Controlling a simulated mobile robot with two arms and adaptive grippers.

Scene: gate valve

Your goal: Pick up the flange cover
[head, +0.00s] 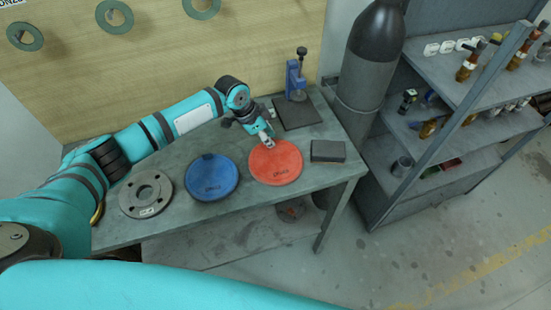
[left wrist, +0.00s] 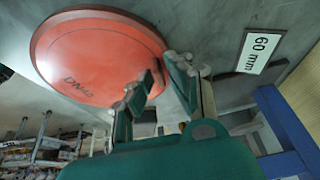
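A round red flange cover (head: 275,163) lies on the workbench, right of a round blue cover (head: 211,177). My left gripper (head: 268,142) reaches down at the red cover's far edge. In the left wrist view the red cover (left wrist: 92,52) fills the upper left, with dark lettering on it. There my left gripper (left wrist: 161,70) has a gap between its fingers at the cover's rim, one finger over the red face and the other beside it. Whether they touch the cover is unclear. My right gripper is not in view.
A grey flange ring (head: 146,193) lies left of the blue cover on the workbench (head: 235,211). A dark block (head: 328,151) sits right of the red cover. A blue stand (head: 296,82) is behind. A gas cylinder (head: 370,60) and shelf rack (head: 440,120) stand right.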

